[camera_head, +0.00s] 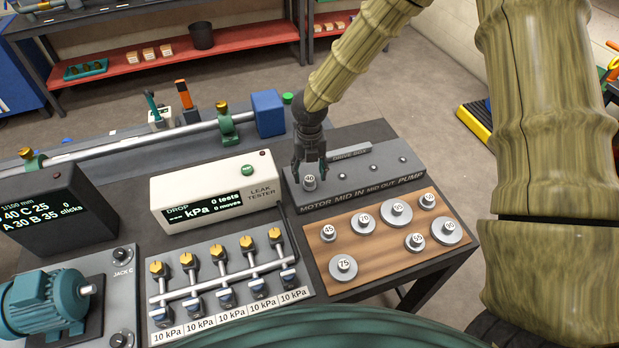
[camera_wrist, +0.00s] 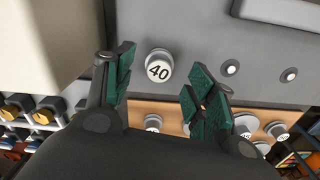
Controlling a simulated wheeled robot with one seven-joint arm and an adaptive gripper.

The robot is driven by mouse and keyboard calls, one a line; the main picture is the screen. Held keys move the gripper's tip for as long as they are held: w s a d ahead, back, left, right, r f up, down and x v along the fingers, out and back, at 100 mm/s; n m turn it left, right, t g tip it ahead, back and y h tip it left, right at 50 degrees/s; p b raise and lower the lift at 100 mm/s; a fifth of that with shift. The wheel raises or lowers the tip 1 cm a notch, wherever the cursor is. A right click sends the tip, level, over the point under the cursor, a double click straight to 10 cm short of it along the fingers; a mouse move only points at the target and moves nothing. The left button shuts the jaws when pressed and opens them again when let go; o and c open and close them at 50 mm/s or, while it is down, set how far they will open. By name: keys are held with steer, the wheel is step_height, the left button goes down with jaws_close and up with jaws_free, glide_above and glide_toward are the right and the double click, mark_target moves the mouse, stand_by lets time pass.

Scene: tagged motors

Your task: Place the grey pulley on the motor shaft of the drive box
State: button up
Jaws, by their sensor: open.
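The grey pulley marked 40 (camera_head: 309,183) sits upright at the MOTOR end of the grey drive box (camera_head: 385,182); it also shows in the wrist view (camera_wrist: 158,67). The motor shaft is hidden under it, so how far down it sits cannot be told. My gripper (camera_head: 307,166) is right above and behind the pulley. In the wrist view, my gripper's green-padded fingers (camera_wrist: 162,92) are spread wide, with gaps between them and the pulley. The other shafts of the drive box (camera_wrist: 231,68) are bare.
A wooden board (camera_head: 380,245) with several numbered grey pulleys lies in front of the drive box. The white leak tester (camera_head: 215,190) stands close to the left. A blue block (camera_head: 268,113) and a rail are behind it.

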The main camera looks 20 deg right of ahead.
mark_target(310, 178)
step_height(310, 178, up, 9)
steer(key=b, duration=0.1)
steer(key=shift+f+b, duration=0.2)
steer(key=shift+b, duration=0.1)
